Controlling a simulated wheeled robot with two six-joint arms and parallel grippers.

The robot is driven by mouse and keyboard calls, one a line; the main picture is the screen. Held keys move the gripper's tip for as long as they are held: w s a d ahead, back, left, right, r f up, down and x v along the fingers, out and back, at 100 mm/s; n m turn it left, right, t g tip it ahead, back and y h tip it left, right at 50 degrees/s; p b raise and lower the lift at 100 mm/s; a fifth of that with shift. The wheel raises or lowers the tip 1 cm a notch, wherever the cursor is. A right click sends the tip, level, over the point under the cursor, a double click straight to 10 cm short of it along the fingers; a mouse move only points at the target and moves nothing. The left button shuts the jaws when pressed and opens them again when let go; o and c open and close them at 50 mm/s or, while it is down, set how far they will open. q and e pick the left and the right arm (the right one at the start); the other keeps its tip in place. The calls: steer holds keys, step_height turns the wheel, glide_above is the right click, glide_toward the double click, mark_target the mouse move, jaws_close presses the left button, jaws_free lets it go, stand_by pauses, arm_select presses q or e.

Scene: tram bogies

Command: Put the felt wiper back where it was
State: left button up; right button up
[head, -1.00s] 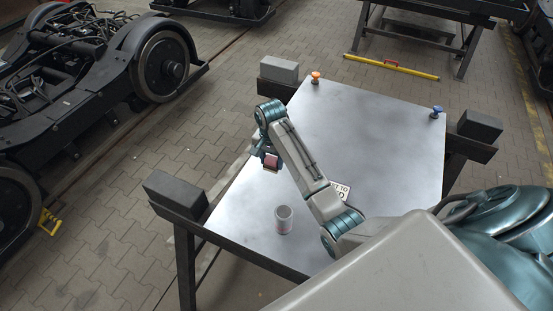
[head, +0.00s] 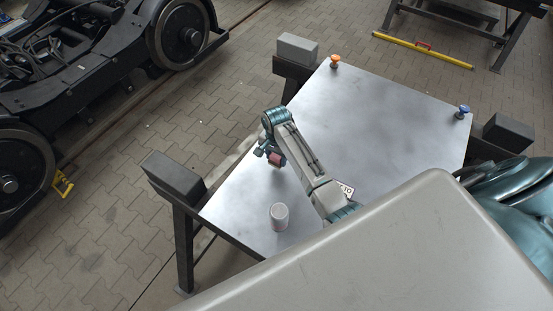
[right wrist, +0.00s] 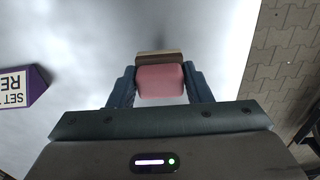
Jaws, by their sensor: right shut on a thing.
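The felt wiper, a dusty red block (right wrist: 160,81) with a brown and beige layer at its far side, is between the fingers of my right gripper (right wrist: 161,88). In the head view the wiper (head: 276,159) is over the left part of the grey metal table (head: 390,130), and my right gripper (head: 273,155) is shut on it. I cannot tell how far it is above the surface. A grey cylindrical can (head: 279,217) stands upright on the table, nearer the front edge than the wiper. My left gripper is not in view.
A sign with a purple edge (right wrist: 36,87) stands on the table, partly hidden by my arm in the head view (head: 347,188). An orange knob (head: 335,62) and a blue knob (head: 462,112) are at the far corners. Dark blocks (head: 174,176) flank the table. The far middle is clear.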

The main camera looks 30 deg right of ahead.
mark_target(277, 162)
step_height(277, 162, down, 2)
steer(key=shift+f, duration=0.15)
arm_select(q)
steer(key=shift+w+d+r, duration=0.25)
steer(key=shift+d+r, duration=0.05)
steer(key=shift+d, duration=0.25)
arm_select(e)
steer(key=shift+f, duration=0.2)
steer(key=shift+f, duration=0.15)
steer(key=o, duration=1)
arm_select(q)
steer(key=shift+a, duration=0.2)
